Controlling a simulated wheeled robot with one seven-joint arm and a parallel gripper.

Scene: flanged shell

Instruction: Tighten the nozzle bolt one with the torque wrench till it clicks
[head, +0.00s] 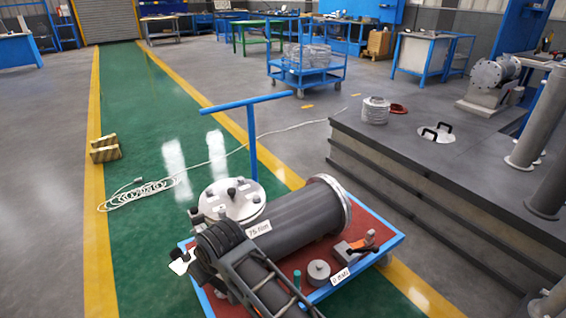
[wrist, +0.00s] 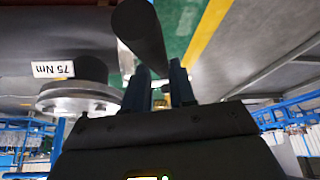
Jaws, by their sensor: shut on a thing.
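My gripper (wrist: 161,80) shows in the wrist view with its two fingers close together, shut on a dark round bar (wrist: 143,32), which looks like the torque wrench. The wrench's head and far end cannot be made out. The grey nozzle flange (wrist: 78,98) is left of the fingers in the wrist view, apart from them. In the head view the pale round nozzle cover (head: 240,208) has several dark bolts around it; which is bolt one cannot be told. The dark shell (head: 300,218) lies behind, with a "75 Nm" label (head: 259,228).
The shell lies on a red-topped cart (head: 390,241) with a blue push handle (head: 246,102). A grey stepped platform (head: 420,170) stands right; green floor (head: 150,215) is left, with a coiled white cable (head: 135,193).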

